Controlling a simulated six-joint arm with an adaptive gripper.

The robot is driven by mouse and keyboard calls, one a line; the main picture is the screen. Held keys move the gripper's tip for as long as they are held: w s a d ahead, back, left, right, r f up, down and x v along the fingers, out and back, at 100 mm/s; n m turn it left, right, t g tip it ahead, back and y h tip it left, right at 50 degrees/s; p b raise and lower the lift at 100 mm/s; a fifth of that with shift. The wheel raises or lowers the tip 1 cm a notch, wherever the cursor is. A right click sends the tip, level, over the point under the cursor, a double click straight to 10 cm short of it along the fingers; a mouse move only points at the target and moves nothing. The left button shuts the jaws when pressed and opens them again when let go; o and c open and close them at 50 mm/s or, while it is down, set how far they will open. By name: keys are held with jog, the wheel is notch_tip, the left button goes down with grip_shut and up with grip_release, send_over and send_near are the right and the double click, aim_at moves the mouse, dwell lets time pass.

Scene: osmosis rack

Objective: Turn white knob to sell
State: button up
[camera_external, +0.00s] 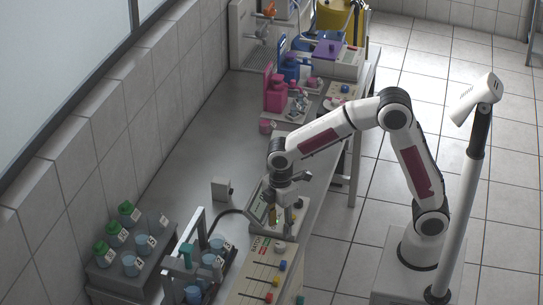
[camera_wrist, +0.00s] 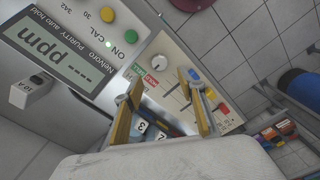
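The white knob (camera_wrist: 159,62) shows in the wrist view near the top of a cream control panel (camera_wrist: 180,45), beside small green and red labels. My gripper (camera_wrist: 160,76) is open, its two yellowish fingers apart with nothing between them; in the picture their tips lie just below the knob and to either side. I cannot tell the knob's setting. In the external view the knob (camera_external: 280,247) is a small pale spot on the panel (camera_external: 250,286). There my gripper (camera_external: 277,211) points down over the ppm meter (camera_external: 260,222), behind the knob.
The panel also carries sliders with red, yellow and blue caps (camera_external: 283,266). The meter (camera_wrist: 68,50) has a display and green and yellow buttons. A rack with blue cups (camera_external: 210,260) stands left of the panel. Pink and blue bottles (camera_external: 277,92) stand farther back.

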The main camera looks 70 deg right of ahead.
aim_at(280, 246)
jog(key=shift+f, duration=0.1)
jog(key=shift+f, duration=3.8)
jog(key=c, duration=1.1)
